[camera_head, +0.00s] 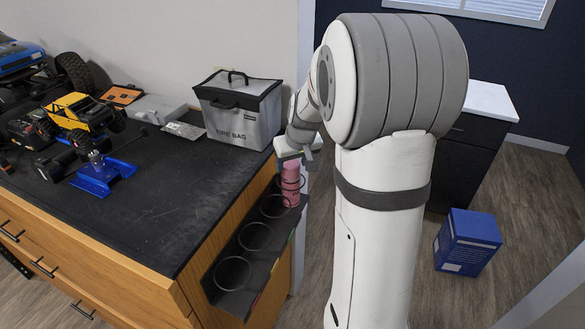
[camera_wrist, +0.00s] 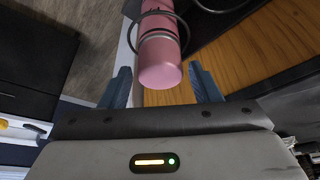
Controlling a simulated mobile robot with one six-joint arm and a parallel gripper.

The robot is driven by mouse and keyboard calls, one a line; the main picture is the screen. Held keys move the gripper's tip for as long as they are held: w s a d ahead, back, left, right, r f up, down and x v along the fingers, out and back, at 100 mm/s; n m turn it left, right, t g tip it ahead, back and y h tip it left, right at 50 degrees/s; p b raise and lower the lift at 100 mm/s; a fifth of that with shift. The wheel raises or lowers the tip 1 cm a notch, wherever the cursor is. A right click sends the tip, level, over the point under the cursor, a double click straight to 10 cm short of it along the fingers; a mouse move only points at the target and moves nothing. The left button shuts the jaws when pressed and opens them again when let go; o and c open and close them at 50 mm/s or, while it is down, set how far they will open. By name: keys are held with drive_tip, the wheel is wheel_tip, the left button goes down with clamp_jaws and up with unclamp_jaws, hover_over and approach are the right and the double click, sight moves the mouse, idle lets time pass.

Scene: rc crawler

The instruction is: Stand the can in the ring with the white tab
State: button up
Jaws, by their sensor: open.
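A pink can (camera_head: 291,184) stands in the farthest ring of the dark rack (camera_head: 228,300) on the bench's right side. In the wrist view the can (camera_wrist: 160,62) has a dark ring around it. My gripper (camera_head: 291,160) is at the can's upper end. Its two fingers (camera_wrist: 160,82) are open, one on each side of the can's end, with a gap visible on both sides. Three other rings, the nearest of them (camera_head: 232,273), look empty. I cannot make out a white tab on any ring.
A grey fire bag (camera_head: 240,108) stands on the dark bench top (camera_head: 160,215) close to my gripper. An RC truck (camera_head: 82,112) and a blue stand (camera_head: 103,176) are at the left. A blue box (camera_head: 467,242) is on the floor.

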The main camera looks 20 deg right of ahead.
drive_tip(key=v, duration=0.8)
drive_tip(key=s+a+f, duration=0.1)
drive_tip(key=s+a, duration=0.4)
drive_tip(key=s, duration=0.6)
drive_tip(key=s+a+f+g, duration=0.1)
drive_tip(key=s+a+f, duration=0.1)
drive_tip(key=s+a, duration=0.4)
drive_tip(key=s, duration=0.5)
drive_tip(key=shift+s+g+b, duration=0.25)
drive_tip(key=shift+g+b, duration=0.05)
drive_tip(key=shift+b, duration=0.05)
